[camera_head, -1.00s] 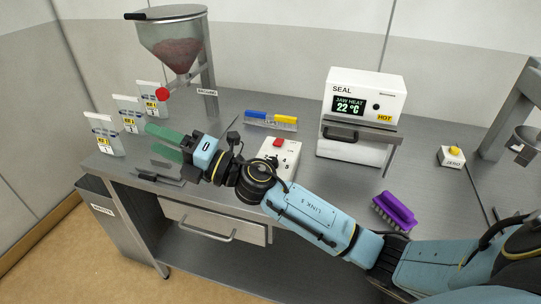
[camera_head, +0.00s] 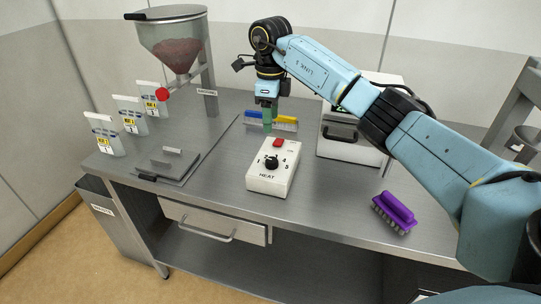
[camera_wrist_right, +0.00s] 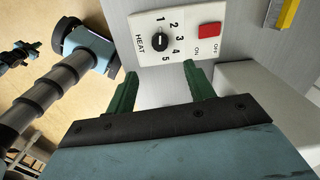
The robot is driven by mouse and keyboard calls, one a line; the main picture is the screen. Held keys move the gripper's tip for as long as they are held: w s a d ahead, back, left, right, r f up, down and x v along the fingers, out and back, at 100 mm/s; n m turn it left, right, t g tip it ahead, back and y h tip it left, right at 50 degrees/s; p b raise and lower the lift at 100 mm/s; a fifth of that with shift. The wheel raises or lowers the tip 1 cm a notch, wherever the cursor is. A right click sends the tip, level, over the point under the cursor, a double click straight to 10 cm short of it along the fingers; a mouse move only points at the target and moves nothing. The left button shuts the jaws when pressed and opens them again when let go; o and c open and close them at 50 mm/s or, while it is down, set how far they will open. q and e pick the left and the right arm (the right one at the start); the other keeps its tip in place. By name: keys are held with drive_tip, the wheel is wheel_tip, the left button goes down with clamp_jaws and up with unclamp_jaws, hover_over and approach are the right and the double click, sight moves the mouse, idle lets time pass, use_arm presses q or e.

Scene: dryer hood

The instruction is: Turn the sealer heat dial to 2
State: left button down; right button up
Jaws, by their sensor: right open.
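The white heat box (camera_head: 268,181) stands on the steel bench, with a black heat dial (camera_head: 271,162), printed numbers and a red on/off switch (camera_head: 278,143). In the right wrist view, the dial (camera_wrist_right: 160,42) has numbers 1 to 5 along one side; I cannot tell which one it points to. My right gripper (camera_head: 267,130) points down just behind the box in the head view. In the wrist view, its green fingers (camera_wrist_right: 160,69) are apart and empty, with the dial beyond the gap between their tips.
The sealer (camera_head: 338,151) stands right of the box, partly hidden by my right arm. A purple brush (camera_head: 396,212) lies right. A hopper (camera_head: 176,50) and a flat plate (camera_head: 165,167) are left.

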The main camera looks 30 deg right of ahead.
sight(271, 159)
wheel_tip(271, 159, down, 13)
drive_tip(key=shift+f, duration=0.1)
idle(0.3)
drive_tip(key=c, duration=1)
drive_tip(key=shift+o, duration=0.2)
drive_tip(key=m+p, duration=0.1)
drive_tip(key=m, duration=0.3)
drive_tip(key=shift+r+p, duration=0.2)
drive_tip(key=shift+p, duration=0.1)
drive_tip(key=shift+d+m+p, duration=0.1)
drive_tip(key=shift+m+p, duration=0.3)
drive_tip(key=shift+m, duration=1.4)
drive_tip(key=shift+f, duration=0.1)
drive_tip(key=shift+w, duration=0.1)
